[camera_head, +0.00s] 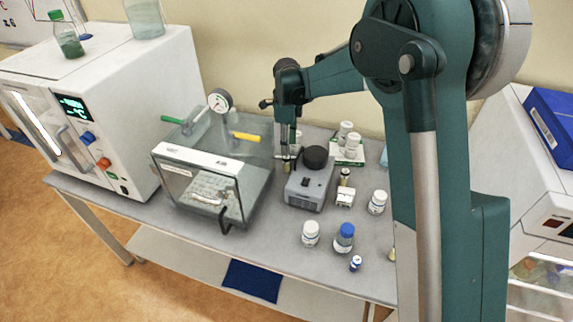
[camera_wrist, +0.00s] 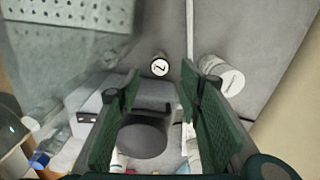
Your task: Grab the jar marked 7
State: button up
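A small round white cap with a dark mark that looks like a 7 or a Z (camera_wrist: 160,67) shows in the wrist view, standing on the grey bench just beyond and between my fingertips. My gripper (camera_wrist: 160,88) is open, with its green finger pads apart and nothing seen between the tips. In the head view my gripper (camera_head: 287,160) points down between the clear box and the grey mixer. I cannot make out the marked cap clearly there.
A clear vacuum box (camera_head: 202,205) with a gauge stands left of my gripper. A grey mixer with a black top (camera_head: 308,185) stands close on its right. A white jar (camera_wrist: 222,75) lies right of the fingers in the wrist view. Several other jars, one blue-capped (camera_head: 344,237), stand at right.

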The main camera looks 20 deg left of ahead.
aim_at(287, 164)
jog(key=shift+f, duration=2.65)
jog(key=shift+f, duration=0.15)
jog(key=shift+f, duration=3)
jog(key=c, duration=1)
